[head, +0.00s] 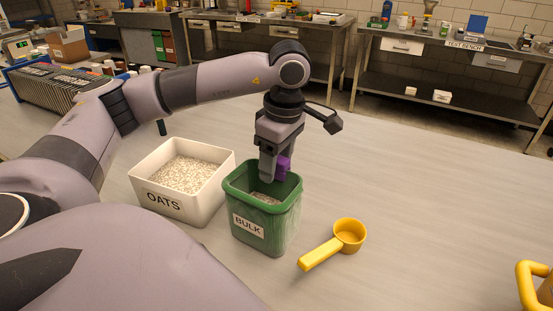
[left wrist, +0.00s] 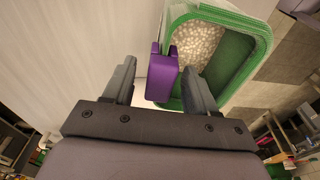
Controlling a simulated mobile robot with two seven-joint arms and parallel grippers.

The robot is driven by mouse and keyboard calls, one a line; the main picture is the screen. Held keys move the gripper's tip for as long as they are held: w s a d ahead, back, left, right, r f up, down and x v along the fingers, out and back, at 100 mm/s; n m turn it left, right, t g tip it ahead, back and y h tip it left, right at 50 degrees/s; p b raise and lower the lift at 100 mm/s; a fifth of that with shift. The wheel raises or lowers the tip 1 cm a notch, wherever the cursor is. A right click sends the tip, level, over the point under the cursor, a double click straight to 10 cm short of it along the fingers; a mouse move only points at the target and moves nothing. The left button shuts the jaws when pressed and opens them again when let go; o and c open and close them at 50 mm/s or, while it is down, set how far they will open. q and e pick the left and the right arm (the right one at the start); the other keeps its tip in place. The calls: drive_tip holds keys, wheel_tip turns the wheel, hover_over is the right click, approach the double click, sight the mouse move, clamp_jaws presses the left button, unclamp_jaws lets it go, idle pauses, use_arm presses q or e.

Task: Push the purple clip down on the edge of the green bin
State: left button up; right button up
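The green bin (head: 262,222), labelled BULK, stands on the table with pale grain inside. The purple clip (head: 284,165) is at the bin's far rim, partly hidden by my gripper. In the left wrist view the clip (left wrist: 161,78) stands at the left edge of the green bin (left wrist: 258,38), overlapping its rim. How far down it sits I cannot tell. My left gripper (head: 275,172) points down over that rim. In the left wrist view its fingers stand open on either side of the clip, with visible gaps. My right gripper is not in view.
A white OATS bin (head: 150,203) stands close left of the green bin. A yellow scoop (head: 335,244) lies to the right. A yellow object (head: 530,286) is at the right edge. The table right of the bin is mostly clear.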

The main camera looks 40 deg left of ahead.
sight(280, 160)
use_arm(q)
drive_tip(key=shift+d+r+p, duration=0.2)
drive_tip(key=shift+d+r, duration=0.05)
drive_tip(key=shift+r, duration=1.55)
drive_tip(key=shift+d+r+p, duration=0.15)
drive_tip(key=shift+d+r, duration=0.05)
drive_tip(key=shift+r, duration=1.55)
